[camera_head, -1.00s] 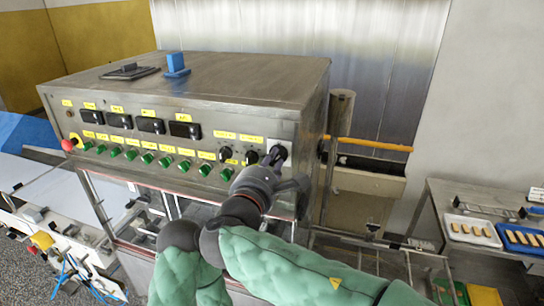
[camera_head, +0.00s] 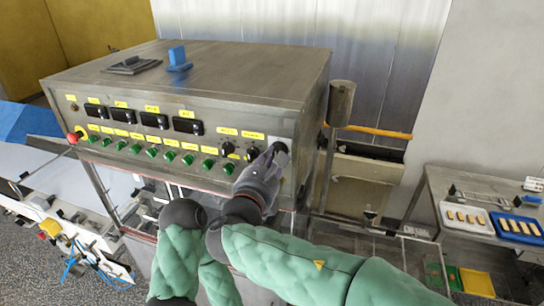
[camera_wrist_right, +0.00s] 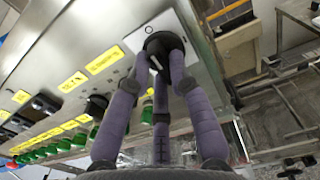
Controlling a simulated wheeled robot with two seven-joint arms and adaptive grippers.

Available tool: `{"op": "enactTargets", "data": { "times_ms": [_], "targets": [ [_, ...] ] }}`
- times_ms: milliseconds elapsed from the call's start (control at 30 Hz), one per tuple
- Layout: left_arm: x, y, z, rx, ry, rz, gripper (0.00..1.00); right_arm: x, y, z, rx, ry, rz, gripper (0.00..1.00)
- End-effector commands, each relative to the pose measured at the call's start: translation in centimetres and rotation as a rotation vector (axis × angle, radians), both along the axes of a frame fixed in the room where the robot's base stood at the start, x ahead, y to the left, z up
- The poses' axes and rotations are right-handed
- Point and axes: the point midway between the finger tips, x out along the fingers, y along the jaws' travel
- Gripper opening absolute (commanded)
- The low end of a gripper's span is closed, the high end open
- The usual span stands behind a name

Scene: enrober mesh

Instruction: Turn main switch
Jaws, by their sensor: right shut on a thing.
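The main switch is a black rotary knob on a pale plate at the right end of the metal control panel (camera_head: 225,115). The knob (camera_wrist_right: 165,42) shows large in the right wrist view, with a light mark on its face. My right gripper (camera_head: 272,155) is at the knob, and its fingers (camera_wrist_right: 160,75) are closed around it. In the head view the fingers hide part of the knob. My left gripper is not in view.
Green switches (camera_head: 170,155), smaller black knobs (camera_head: 227,148) and a red emergency button (camera_head: 73,137) line the panel. A blue block (camera_head: 178,58) sits on top of the cabinet. A side table at right bears white and blue trays (camera_head: 515,228).

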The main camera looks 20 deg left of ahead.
Motion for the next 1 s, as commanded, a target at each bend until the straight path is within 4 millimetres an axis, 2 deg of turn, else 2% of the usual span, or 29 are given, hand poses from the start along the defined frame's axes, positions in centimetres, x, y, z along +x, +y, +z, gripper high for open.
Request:
{"op": "enactTargets", "data": {
  "times_ms": [433, 467, 500, 533, 867, 1000],
  "targets": [
    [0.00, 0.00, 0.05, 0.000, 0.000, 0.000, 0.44, -0.01, 0.03, -0.20, -0.012, 0.002, 0.000, 0.00],
    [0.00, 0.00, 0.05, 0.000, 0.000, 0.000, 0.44, -0.01, 0.03, -0.20, -0.012, 0.002, 0.000, 0.27],
    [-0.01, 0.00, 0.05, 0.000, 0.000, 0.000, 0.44, -0.01, 0.03, -0.19, -0.012, 0.002, 0.000, 0.38],
    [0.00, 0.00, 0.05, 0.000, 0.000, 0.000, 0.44, -0.01, 0.02, -0.18, -0.011, 0.002, 0.000, 0.45],
    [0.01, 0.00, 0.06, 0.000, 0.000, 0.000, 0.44, -0.07, 0.01, -0.05, -0.009, 0.000, 0.000, 0.45],
    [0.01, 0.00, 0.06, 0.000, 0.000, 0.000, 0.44, -1.00, 0.11, 0.06, -0.008, -0.002, 0.002, 0.45]
  ]
}}
